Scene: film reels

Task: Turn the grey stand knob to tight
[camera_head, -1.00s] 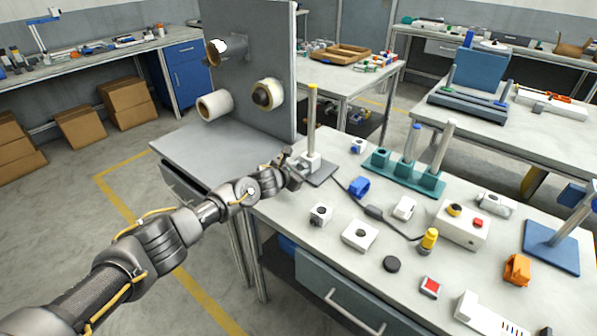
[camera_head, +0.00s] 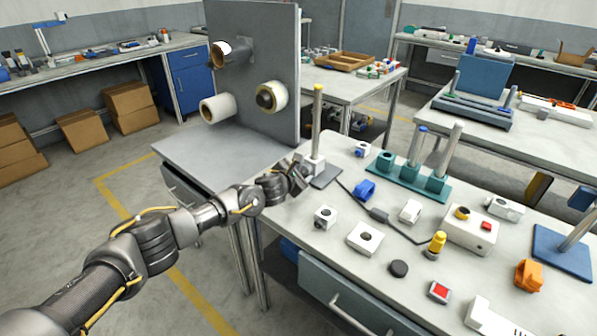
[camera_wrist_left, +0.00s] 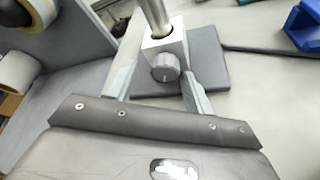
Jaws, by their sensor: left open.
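The grey stand has a dark flat base (camera_head: 326,178), a pale block and an upright metal post (camera_head: 317,120) with a yellow tip. In the left wrist view, the round grey knob (camera_wrist_left: 165,67) sits on the front of the block (camera_wrist_left: 163,45), below the post (camera_wrist_left: 154,14). My left gripper (camera_head: 304,168) is at the stand. The wrist view shows its two fingers (camera_wrist_left: 156,84) apart, one on each side of the knob. I cannot tell whether either finger touches it. My right gripper is not in view.
A grey panel (camera_head: 262,60) with rolls on pegs stands behind left. Right of the stand are a teal rack (camera_head: 408,180) with posts, a blue part (camera_head: 364,190) and a black cable (camera_head: 355,203). Several small boxes and buttons cover the table's front and right.

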